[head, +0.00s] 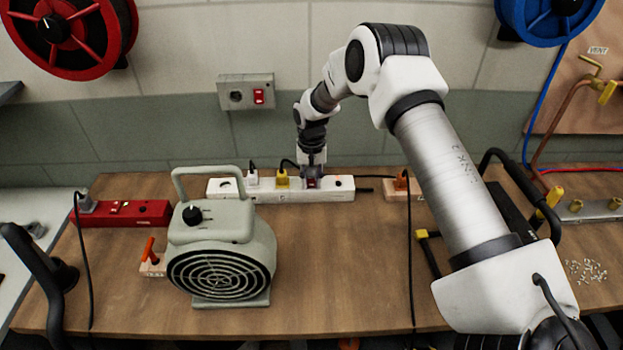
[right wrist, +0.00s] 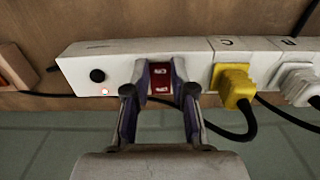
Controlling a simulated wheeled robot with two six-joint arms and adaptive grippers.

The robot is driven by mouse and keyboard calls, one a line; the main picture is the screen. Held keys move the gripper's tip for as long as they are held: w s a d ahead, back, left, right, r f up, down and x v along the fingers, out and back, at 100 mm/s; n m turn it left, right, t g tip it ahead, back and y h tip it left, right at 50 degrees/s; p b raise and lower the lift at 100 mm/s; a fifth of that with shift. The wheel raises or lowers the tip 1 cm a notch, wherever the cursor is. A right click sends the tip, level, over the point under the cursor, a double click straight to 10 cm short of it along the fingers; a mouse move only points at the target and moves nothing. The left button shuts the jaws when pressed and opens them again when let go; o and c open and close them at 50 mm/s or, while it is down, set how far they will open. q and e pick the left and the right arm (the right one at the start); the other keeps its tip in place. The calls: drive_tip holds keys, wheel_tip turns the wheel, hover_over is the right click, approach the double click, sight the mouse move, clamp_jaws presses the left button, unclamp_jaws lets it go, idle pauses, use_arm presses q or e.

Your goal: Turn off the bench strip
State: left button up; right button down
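The white bench strip (head: 325,195) lies along the back of the bench, with a white plug and a yellow plug in it. In the right wrist view the strip (right wrist: 115,63) shows a red rocker switch (right wrist: 160,75), a black round button and a small lit indicator. My right gripper (head: 313,180) reaches down onto the strip from above. Its fingers (right wrist: 160,72) are open, one on each side of the red switch, with nothing held between them. I cannot tell whether the fingertips touch the strip. My left gripper is not in view.
A grey-green fan heater (head: 222,255) stands in front of the strip. A red strip (head: 135,213) lies to the left, and a wall outlet (head: 246,93) with a red switch is above. Black cords run near the yellow plug (right wrist: 234,84). The bench front right of the heater is clear.

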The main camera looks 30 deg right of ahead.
drive_tip(key=shift+f, duration=0.1)
drive_tip(key=shift+w+d+g+y+b, duration=0.25)
drive_tip(key=shift+g+y+b, duration=0.35)
drive_tip(key=shift+g, duration=0.7)
drive_tip(key=c, duration=1)
unclamp_jaws()
drive_tip(key=shift+w, duration=0.1)
drive_tip(key=shift+o, duration=0.2)
drive_tip(key=shift+w, duration=0.15)
drive_tip(key=shift+r, duration=0.35)
drive_tip(key=v, duration=1.1)
drive_tip(key=shift+d, duration=0.3)
drive_tip(key=shift+w+r, duration=0.1)
